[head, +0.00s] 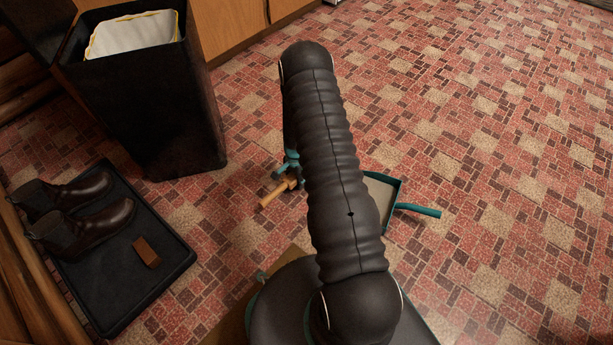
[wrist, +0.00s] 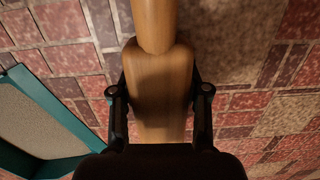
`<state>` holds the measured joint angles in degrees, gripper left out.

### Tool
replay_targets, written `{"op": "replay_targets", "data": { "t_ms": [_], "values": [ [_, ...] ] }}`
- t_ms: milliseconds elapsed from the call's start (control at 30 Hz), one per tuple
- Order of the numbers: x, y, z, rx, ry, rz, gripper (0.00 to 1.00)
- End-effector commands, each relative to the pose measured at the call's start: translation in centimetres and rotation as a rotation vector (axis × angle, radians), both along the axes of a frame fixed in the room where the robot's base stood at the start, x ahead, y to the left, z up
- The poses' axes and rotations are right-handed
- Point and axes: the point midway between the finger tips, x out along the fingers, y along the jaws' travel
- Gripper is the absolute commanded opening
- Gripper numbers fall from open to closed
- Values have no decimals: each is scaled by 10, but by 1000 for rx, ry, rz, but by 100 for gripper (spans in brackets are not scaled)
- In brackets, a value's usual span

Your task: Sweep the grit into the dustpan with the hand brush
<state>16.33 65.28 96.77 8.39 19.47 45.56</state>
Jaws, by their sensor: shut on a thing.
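The hand brush (head: 273,196) has a light wooden handle, low over the patterned floor left of my arm. My gripper (head: 290,178) is shut on it. In the wrist view the two dark fingers of my gripper (wrist: 160,98) press on either side of the wooden brush (wrist: 158,65); its bristles are hidden. The dustpan (head: 394,186) is teal with a pale inside and lies on the floor right of my arm, its handle pointing right; my arm hides its left part. In the wrist view the dustpan (wrist: 62,103) is left of the brush, apart from it. I cannot make out any grit.
A tall black bin (head: 150,105) with a pale liner stands at upper left. A black tray (head: 105,288) at left holds brown boots (head: 75,205) and a small brown block (head: 146,251). Wooden cabinets (head: 228,28) are at the back. The floor at right is clear.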

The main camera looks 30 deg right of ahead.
Motion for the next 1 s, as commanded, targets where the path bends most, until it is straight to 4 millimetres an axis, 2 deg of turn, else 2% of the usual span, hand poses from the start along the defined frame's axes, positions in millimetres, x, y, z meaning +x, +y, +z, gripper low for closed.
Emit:
{"op": "replay_targets", "data": {
  "t_ms": [67,167,700,1000],
  "values": [
    [0,1,6,2,2,0,18],
    [0,-1,29,4,2,-3,18],
    [0,1,74,6,4,0,18],
    [0,2,82,5,5,2,18]
  ]
}}
